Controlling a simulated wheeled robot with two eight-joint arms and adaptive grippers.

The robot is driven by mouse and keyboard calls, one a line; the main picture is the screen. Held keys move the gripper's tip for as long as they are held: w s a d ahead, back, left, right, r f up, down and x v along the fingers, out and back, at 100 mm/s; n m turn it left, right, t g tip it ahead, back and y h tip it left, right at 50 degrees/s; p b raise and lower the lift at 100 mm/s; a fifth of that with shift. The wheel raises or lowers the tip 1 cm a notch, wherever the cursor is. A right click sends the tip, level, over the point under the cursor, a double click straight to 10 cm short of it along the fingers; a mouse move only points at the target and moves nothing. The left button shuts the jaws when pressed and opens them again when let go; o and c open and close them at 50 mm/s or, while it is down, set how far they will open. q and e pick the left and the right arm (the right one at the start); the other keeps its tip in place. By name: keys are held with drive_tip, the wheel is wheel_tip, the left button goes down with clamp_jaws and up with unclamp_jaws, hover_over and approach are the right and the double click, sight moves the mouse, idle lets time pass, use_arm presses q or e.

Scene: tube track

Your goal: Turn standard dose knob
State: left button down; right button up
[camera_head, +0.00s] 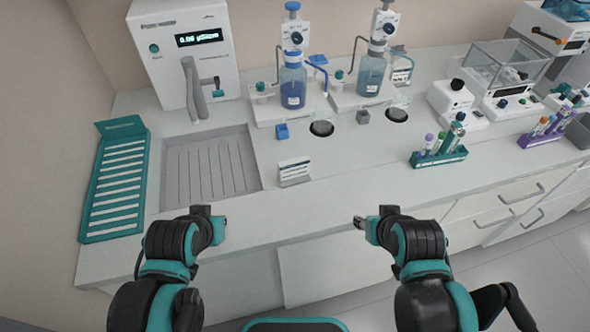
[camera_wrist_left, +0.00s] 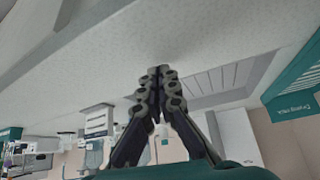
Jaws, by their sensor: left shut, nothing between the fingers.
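Two bottle-top dispensers stand at the back of the counter, each on a white base with a blue bottle. One has a dark round knob (camera_head: 297,38) on its white head, the other a similar knob (camera_head: 389,29). Their labels are too small to read, so I cannot tell which is standard. My left gripper (camera_head: 222,222) is at the counter's front edge, far from both knobs. Its fingers (camera_wrist_left: 159,80) are shut and empty in the left wrist view. My right gripper (camera_head: 358,221) is also at the front edge; its fingers are too small to judge.
A white sign (camera_head: 294,172) stands mid-counter, before the dispensers. A sunken sink tray (camera_head: 254,178), a teal rack (camera_head: 88,210) and a white water unit (camera_head: 150,70) are at left. Tube racks (camera_head: 440,158) stand at right. The front counter strip is clear.

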use_arm(q)
drive_tip(key=c, duration=2.3)
unclamp_jaws()
drive_tip(key=o, duration=1)
drive_tip(key=w+r+m+t+y+p, duration=0.1)
drive_tip(key=w+r+m+y+p, duration=0.2)
drive_tip(key=w+r, duration=0.6)
drive_tip(key=m+t+y+p, duration=0.2)
drive_tip(key=m+t+p, duration=0.3)
drive_tip(key=t+p, duration=0.35)
approach(299, 40)
drive_tip(key=w, duration=0.1)
drive_tip(key=shift+t, duration=0.35)
drive_tip(key=b+x, duration=0.1)
drive_tip(key=x, duration=0.2)
drive_tip(key=b+x, duration=0.1)
drive_tip(key=x, duration=0.3)
drive_tip(key=shift+w+a+f, duration=0.2)
drive_tip(key=shift+a+f, duration=0.05)
drive_tip(key=shift+a, duration=0.05)
